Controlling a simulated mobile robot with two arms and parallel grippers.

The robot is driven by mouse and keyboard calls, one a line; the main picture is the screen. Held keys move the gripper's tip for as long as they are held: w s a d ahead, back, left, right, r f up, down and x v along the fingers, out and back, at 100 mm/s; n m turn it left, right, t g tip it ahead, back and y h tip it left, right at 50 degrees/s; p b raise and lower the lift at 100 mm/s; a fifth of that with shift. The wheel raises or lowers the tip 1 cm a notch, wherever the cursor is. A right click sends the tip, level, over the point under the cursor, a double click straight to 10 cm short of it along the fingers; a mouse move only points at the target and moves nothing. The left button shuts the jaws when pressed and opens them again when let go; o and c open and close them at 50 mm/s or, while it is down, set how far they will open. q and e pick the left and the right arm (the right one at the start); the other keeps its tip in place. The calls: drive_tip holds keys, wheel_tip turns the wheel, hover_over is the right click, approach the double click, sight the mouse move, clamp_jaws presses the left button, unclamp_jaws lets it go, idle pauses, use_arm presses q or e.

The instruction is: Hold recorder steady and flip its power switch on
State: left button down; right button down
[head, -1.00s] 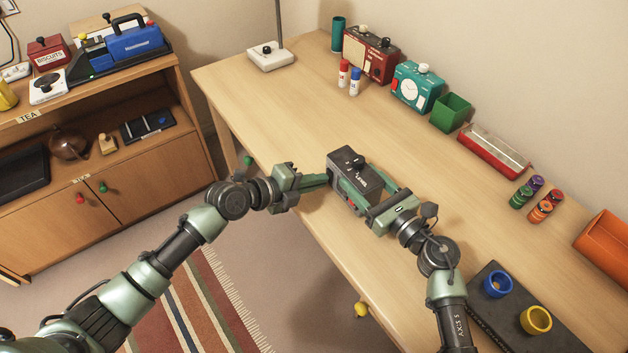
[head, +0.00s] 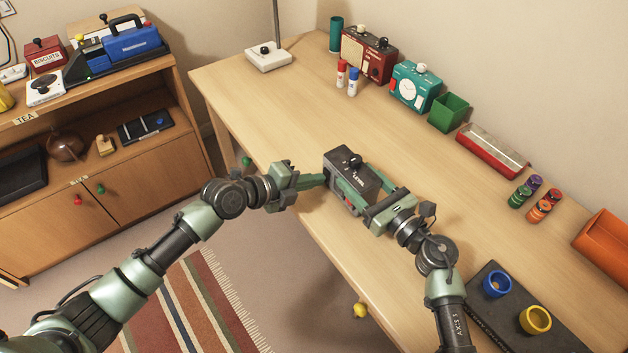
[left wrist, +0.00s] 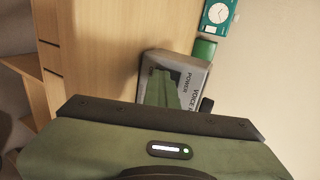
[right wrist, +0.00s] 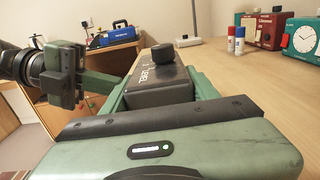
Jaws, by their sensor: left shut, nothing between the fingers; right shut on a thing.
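The voice recorder (head: 352,174) is a dark grey box with a black knob on top, at the desk's front edge. In the left wrist view its face (left wrist: 198,76) reads "VOICE" and "POWER". In the right wrist view its "LEVEL" side (right wrist: 155,88) and knob show. My right gripper (head: 352,188) is shut on the recorder from the right, a finger along each side. My left gripper (head: 322,181) is shut and empty, its tips close to the recorder's left face. Those fingers cover part of that face, and I cannot tell whether they touch it. The switch is not clearly visible.
On the desk (head: 270,120) stand a lamp base (head: 268,58), red and blue bottles, a red radio (head: 367,54), a teal clock (head: 414,86), a green cup (head: 448,113) and a red tray (head: 492,151). A dark board (head: 505,310) with two rings lies near my right arm.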

use_arm(q)
drive_tip(key=shift+d+r, duration=0.4)
drive_tip(key=shift+r, duration=0.15)
drive_tip(key=shift+a, duration=0.15)
drive_tip(key=s+a, duration=0.2)
drive_tip(key=a, duration=0.1)
drive_tip(key=shift+s+a+f, duration=0.15)
drive_tip(key=shift+s, duration=0.1)
drive_tip(key=v, duration=1)
drive_tip(key=shift+f, duration=0.1)
drive_tip(key=s+d+r+m+g, duration=0.2)
drive_tip(key=d+r+m+g, duration=0.2)
drive_tip(key=d+m, duration=0.75)
drive_tip(key=w+a+m+t+y, duration=0.1)
drive_tip(key=w+a+m+y, duration=0.2)
drive_tip(key=a+m, duration=0.3)
drive_tip(key=a, duration=0.4)
drive_tip(key=shift+m+y, duration=0.3)
drive_tip(key=shift+m, duration=0.05)
